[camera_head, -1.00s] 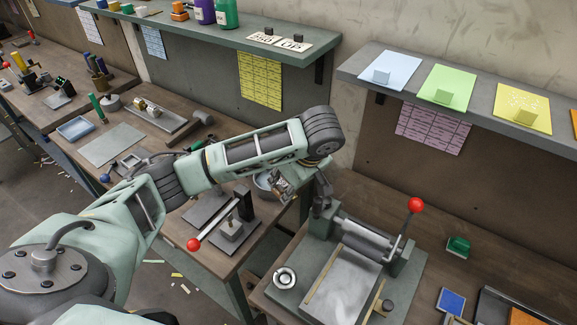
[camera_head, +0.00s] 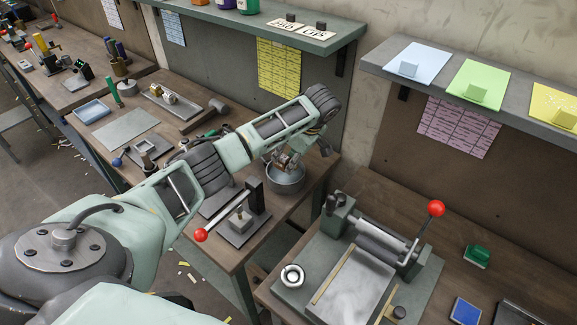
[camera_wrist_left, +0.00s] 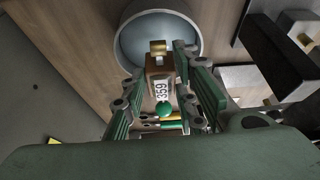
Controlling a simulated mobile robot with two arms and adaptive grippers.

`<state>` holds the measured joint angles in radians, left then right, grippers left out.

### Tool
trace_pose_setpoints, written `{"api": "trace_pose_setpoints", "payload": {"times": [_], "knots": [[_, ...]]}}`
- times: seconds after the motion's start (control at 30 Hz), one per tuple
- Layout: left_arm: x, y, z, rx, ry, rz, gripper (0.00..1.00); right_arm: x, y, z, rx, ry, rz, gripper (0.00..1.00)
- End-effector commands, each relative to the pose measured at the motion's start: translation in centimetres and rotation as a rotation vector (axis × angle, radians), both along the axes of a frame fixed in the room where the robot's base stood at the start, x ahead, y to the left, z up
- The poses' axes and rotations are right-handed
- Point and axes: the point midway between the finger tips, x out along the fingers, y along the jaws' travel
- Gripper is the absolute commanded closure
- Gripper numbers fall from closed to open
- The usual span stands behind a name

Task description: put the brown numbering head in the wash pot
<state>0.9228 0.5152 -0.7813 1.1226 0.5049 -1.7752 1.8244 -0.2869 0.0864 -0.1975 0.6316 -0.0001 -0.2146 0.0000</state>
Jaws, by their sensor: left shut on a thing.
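My left gripper (camera_head: 291,163) is shut on the brown numbering head (camera_head: 285,160) over the near bench. In the left wrist view the brown numbering head (camera_wrist_left: 160,72) sits between the two fingers (camera_wrist_left: 158,85), with a number strip, a brass end and a green knob showing. The wash pot (camera_head: 286,178) is a round grey metal pot standing on the bench, and the head is above its opening in the head view. In the left wrist view the wash pot (camera_wrist_left: 197,48) lies beyond the head, partly covered by it and the fingers. My right gripper is not in view.
A press with a red-knobbed lever (camera_head: 242,221) stands just left of the pot. A larger roller press (camera_head: 384,240) is on the bench to the right. A wall shelf (camera_head: 345,38) runs above the pot's bench.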

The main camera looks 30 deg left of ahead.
Motion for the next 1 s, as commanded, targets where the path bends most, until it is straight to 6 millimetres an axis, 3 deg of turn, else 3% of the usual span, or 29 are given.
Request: {"api": "trace_pose_setpoints", "payload": {"times": [0.33, 0.57, 1.0], "knots": [[0.0, 0.1, -3.8, 0.000, 0.003, -0.001, 1.00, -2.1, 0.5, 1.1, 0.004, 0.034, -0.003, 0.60], [0.1, 0.0, -4.1, 0.000, 0.000, -0.001, 1.00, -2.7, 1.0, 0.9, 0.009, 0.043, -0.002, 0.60], [0.0, 0.1, -5.3, 0.000, 0.000, 0.000, 1.00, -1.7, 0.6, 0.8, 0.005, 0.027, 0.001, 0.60]]}}
